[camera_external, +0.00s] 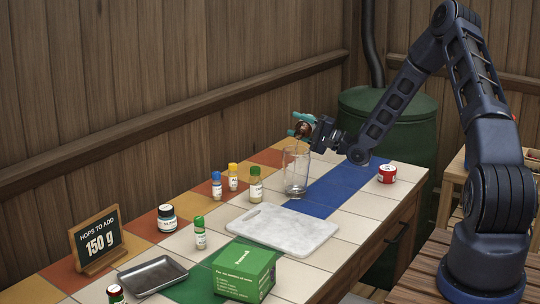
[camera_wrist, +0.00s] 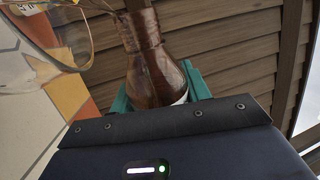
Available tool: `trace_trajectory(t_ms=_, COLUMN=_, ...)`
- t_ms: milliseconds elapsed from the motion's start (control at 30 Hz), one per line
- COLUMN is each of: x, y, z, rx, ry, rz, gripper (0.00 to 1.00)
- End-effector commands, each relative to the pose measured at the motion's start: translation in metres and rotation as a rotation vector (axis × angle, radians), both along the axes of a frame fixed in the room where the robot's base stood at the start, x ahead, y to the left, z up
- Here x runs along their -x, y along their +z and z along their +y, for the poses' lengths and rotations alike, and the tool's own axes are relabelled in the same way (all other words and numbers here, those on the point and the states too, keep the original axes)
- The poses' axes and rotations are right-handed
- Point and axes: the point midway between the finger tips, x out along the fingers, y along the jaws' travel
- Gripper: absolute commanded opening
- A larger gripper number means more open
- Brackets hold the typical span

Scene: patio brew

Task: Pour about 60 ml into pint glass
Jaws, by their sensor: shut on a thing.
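The clear pint glass (camera_external: 296,172) stands upright on the tiled counter, beside the far end of the white board. Its rim and wall fill the upper left of the wrist view (camera_wrist: 62,50). My gripper (camera_external: 303,125), with teal fingers, is shut on a brown glass flask (camera_wrist: 153,68) with a narrow neck and wide body. The flask (camera_external: 302,129) is above the pint glass, its neck near the glass's rim in the wrist view. The pint glass looks mostly clear; any contents are too faint to tell.
Near the glass stand small bottles with green (camera_external: 256,185), yellow (camera_external: 233,177) and blue (camera_external: 217,185) caps. A marble board (camera_external: 282,230) lies in front. A red tin (camera_external: 387,174) sits right. A green box (camera_external: 245,271), metal tray (camera_external: 152,275) and "150 g" sign (camera_external: 97,241) stand nearer.

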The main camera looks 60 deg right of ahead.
Motion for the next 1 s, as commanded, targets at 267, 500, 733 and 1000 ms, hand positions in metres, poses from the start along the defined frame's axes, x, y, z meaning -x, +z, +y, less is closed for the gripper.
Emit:
trace_trajectory(t_ms=267, x=0.0, y=-0.0002, z=0.0004, rx=0.017, ry=0.0, rz=-0.005, gripper=0.17)
trace_trajectory(t_ms=500, x=0.0, y=-0.0007, z=0.0007, rx=0.029, ry=0.0, rz=-0.008, gripper=0.17)
trace_trajectory(t_ms=733, x=0.0001, y=-0.0011, z=0.001, rx=0.042, ry=0.001, rz=-0.011, gripper=0.17)
trace_trajectory(t_ms=1000, x=0.0002, y=-0.0016, z=0.0012, rx=0.056, ry=0.0, rz=-0.015, gripper=0.17)
